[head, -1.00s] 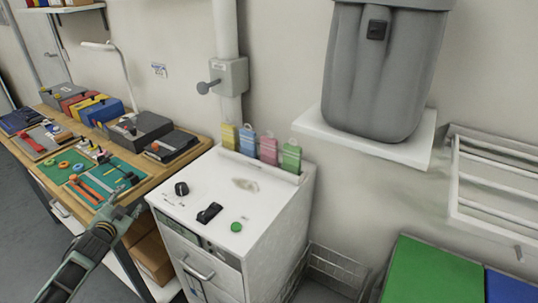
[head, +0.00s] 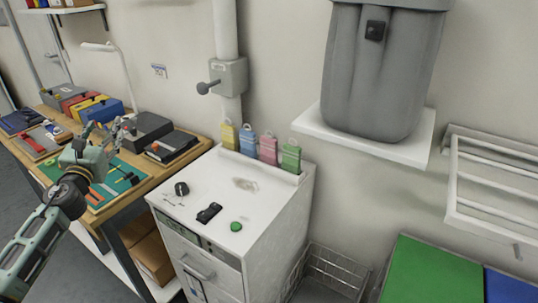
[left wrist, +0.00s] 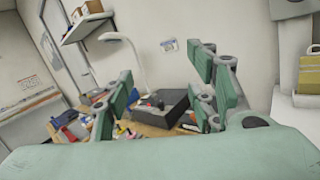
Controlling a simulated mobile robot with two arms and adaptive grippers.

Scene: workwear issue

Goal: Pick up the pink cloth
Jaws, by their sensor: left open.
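My left gripper (head: 103,130) is open and empty above the workbench, to the left of the cabinet and well apart from the pink cloth. In the left wrist view its open fingers (left wrist: 165,95) frame the workbench. That view shows a yellow piece at the right edge, but I cannot make out the pink cloth there. My right gripper is not in view.
The wooden workbench (head: 98,220) holds toolboxes, a dark case (head: 172,146) and tool trays. A black knob, a dark handle and a green button (head: 236,226) stand on the cabinet top. A grey bin (head: 380,75) sits on a wall shelf at the right.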

